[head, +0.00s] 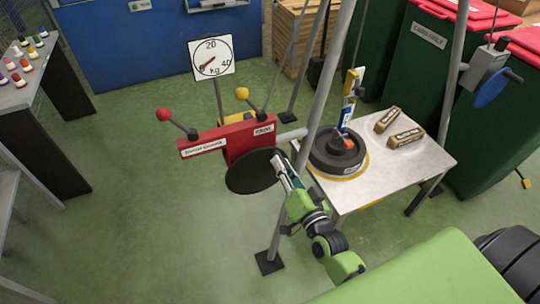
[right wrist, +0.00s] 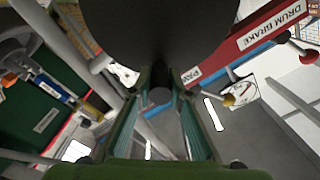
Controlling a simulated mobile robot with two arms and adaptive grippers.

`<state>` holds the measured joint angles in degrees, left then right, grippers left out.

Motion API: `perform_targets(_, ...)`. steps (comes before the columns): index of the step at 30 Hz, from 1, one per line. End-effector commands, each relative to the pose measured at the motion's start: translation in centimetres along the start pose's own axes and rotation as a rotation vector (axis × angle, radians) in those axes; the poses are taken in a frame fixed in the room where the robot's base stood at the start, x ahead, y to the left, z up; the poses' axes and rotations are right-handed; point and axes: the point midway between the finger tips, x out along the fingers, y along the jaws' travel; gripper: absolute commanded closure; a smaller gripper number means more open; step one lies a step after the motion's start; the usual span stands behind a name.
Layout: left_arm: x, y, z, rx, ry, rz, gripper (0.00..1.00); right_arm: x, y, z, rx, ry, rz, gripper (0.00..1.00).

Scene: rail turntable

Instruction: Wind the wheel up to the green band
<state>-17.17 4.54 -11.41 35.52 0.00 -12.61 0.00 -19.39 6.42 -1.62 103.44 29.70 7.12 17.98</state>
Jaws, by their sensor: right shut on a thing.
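A large black wheel (head: 255,171) is mounted on the near side of a red box (head: 222,143) labelled as a brake. In the right wrist view the wheel (right wrist: 150,30) fills the top middle. My right gripper (head: 280,165) is at the wheel's right edge. In the right wrist view its fingers (right wrist: 160,108) are shut on a dark handle (right wrist: 160,95) below the wheel. A round kg dial (head: 211,58) stands behind the box, its red needle near the low end of the scale. I cannot make out a green band. My left gripper is not in view.
Levers with a red knob (head: 163,114) and a yellow knob (head: 242,93) rise from the box. A white table (head: 420,165) bears a black round weight (head: 325,160) and two small boxes. Grey tripod legs (head: 318,95) stand close beside my right arm.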

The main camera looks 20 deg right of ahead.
Motion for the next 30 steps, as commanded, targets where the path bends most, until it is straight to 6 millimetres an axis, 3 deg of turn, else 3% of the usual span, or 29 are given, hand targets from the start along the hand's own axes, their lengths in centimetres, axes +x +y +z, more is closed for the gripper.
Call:
perform_targets(1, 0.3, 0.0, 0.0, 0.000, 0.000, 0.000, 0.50, -0.1, 1.0, 0.1, 0.019, -0.003, 0.011, 1.00)
perform_targets(15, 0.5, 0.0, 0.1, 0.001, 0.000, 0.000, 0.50, -0.2, 1.7, 0.2, 0.070, -0.005, 0.016, 1.00)
perform_targets(30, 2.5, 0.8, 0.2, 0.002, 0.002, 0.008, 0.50, -0.3, 4.3, 0.8, 0.366, -0.004, 0.019, 1.00)
